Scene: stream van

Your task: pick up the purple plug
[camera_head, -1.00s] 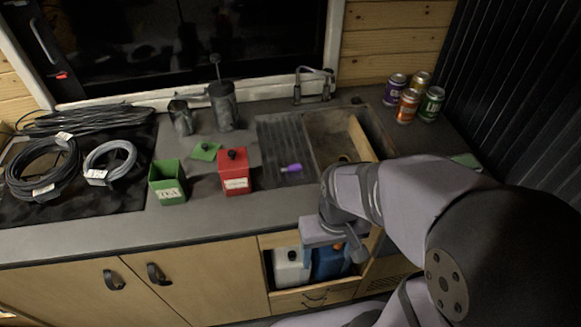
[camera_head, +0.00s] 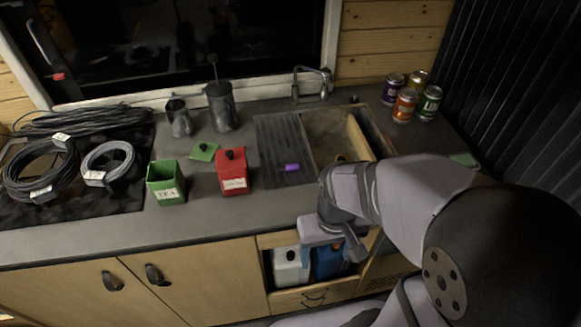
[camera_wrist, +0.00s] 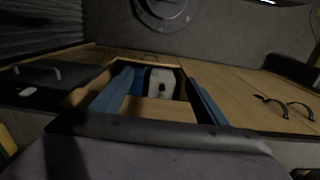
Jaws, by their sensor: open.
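The purple plug (camera_head: 291,167) is a small purple piece lying on the grey ribbed drainboard (camera_head: 275,132), left of the sink, in the head view. My gripper (camera_head: 338,247) is well to the right of the plug and lower in the picture, in front of the counter by the open drawer. It is open, with nothing seen between its fingers. In the wrist view the plug does not show; two blue-grey shapes, which may be my fingers, stand either side of the drawer opening.
A red canister (camera_head: 232,176) stands close left of the plug, with an open green tea tin (camera_head: 166,186) beyond it. The sink (camera_head: 325,132) is to the right. An open drawer (camera_head: 316,297) holds white (camera_head: 290,268) and blue (camera_head: 328,262) containers. Several cans stand at the back right.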

